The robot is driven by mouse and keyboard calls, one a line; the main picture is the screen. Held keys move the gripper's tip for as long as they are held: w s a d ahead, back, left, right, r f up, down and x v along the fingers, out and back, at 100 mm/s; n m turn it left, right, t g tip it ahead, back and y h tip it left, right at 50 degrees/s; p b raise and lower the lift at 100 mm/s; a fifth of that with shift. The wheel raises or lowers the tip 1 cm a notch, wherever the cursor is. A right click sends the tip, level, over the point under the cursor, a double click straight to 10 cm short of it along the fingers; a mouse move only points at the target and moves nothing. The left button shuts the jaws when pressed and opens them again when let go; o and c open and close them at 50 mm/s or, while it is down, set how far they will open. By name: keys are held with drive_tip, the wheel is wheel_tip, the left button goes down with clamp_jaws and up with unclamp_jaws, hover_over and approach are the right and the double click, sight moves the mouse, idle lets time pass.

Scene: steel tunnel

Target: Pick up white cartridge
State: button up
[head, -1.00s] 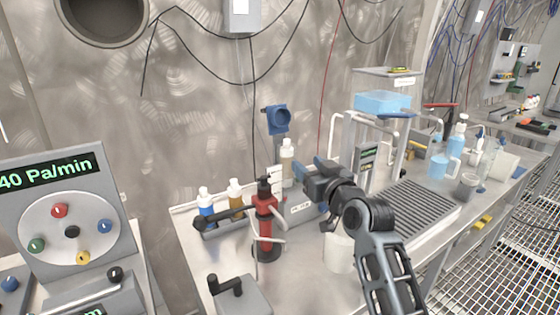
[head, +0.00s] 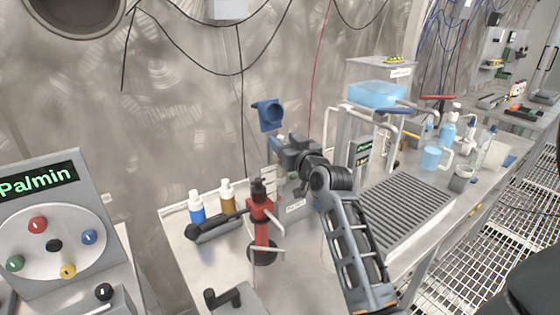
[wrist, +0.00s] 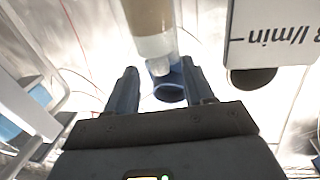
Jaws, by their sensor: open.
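A pale cylinder with a tan body and a whitish end, which looks like the white cartridge (wrist: 151,18), stands at the top middle of the wrist view. My gripper (wrist: 162,84) is open, and its two dark fingers reach toward the cylinder from either side. The cylinder's near end lies roughly between the finger lines. I cannot tell whether they touch. In the head view my gripper (head: 280,160) is over the bench by the wall and hides most of the cylinder.
A red pump-like stand (head: 260,222) and blue (head: 197,208) and amber (head: 228,197) bottles stand left of the gripper. A ribbed tray (head: 400,215) lies right.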

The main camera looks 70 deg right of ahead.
drive_tip(key=shift+w+d, duration=0.15)
drive_tip(key=shift+w, duration=0.05)
drive_tip(key=shift+c, duration=0.4)
clamp_jaws()
